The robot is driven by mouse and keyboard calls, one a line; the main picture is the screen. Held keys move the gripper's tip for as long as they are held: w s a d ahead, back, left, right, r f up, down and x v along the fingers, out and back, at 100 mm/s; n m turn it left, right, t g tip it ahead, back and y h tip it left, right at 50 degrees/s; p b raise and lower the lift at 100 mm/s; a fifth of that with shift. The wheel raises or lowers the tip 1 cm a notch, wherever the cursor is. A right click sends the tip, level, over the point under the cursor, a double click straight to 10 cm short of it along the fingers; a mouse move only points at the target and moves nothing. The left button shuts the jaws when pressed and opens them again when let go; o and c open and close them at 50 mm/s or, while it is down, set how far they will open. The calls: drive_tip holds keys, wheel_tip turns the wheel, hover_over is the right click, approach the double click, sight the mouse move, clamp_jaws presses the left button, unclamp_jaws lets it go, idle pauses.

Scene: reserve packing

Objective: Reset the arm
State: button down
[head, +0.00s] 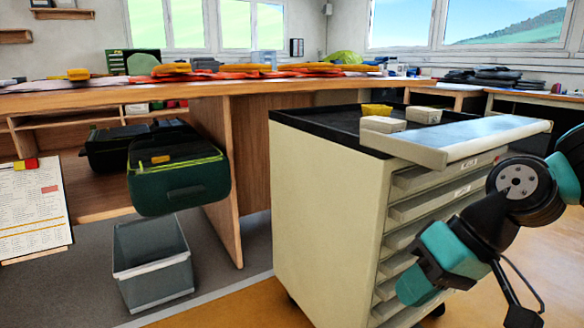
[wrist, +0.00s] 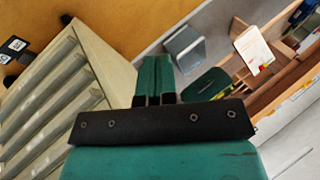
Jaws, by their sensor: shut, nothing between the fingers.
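My arm comes in from the right edge in the head view, with teal and black links. My gripper (head: 413,291) points down and to the left, in front of the drawer side of the cream cabinet (head: 325,205). In the wrist view my gripper's teal fingers (wrist: 152,82) are together with nothing between them. The cabinet's drawer fronts (wrist: 45,105) show at the left of the wrist view.
The cabinet's black top tray (head: 310,118) holds pale blocks (head: 382,124) and a yellow piece (head: 377,110). A grey bin (head: 152,262) stands on the floor below a green bag (head: 178,180). A long wooden counter (head: 225,89) runs behind. A clipboard (head: 32,210) is at far left.

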drive_tip(key=s+a+r+n+h, duration=0.1)
drive_tip(key=s+n, duration=0.1)
drive_tip(key=s, duration=0.3)
drive_tip(key=s+a+r+n+h, duration=0.1)
drive_tip(key=s+r+n+h, duration=0.1)
drive_tip(key=s, duration=0.4)
wheel_tip(320, 180, up, 37)
drive_tip(key=p, duration=3.7)
drive_tip(key=shift+w+d+r+g+p, duration=0.15)
drive_tip(key=shift+w+d+g+p, duration=0.15)
drive_tip(key=shift+g+p, duration=0.1)
